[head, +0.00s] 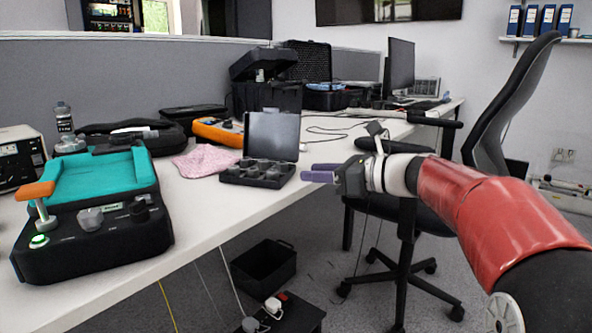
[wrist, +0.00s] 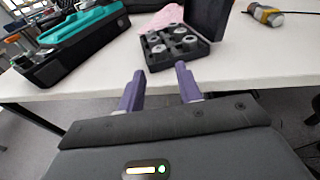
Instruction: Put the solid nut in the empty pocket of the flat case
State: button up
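The flat case (head: 252,183) lies open near the table's front edge, its lid (head: 272,136) upright at the back. In the wrist view the case (wrist: 163,66) holds several grey round pieces in dark pockets. I cannot tell which pocket is empty or which piece is the solid nut. A grey faceted piece (head: 90,219) sits on the front of the black and teal device at the left; whether it is a nut or a knob is unclear. My gripper (head: 310,172) has purple fingers, spread apart and empty. It is right of the case in the head view, off the table edge.
The teal-topped device (head: 105,250) with an orange-handled lever (head: 36,191) stands at the left. A black office chair (head: 410,215) stands beyond my arm. White table (head: 215,215) is bare between device and case.

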jog(key=shift+v, duration=1.55)
jog(key=s+a+f+n+g+h, duration=0.2)
jog(key=s+a+f+n+h, duration=0.15)
jog(key=s+f+n, duration=0.4)
jog(key=s+d+f+n+h, duration=0.5)
jog(key=s+n, duration=0.3)
jog(key=s, duration=0.3)
jog(key=s+d+f+n+h, duration=0.5)
jog(key=s+f+n, duration=0.3)
jog(key=s, duration=0.3)
jog(key=shift+d+f+h, duration=0.3)
jog(key=shift+d+h, duration=0.05)
jog(key=shift+d, duration=0.2)
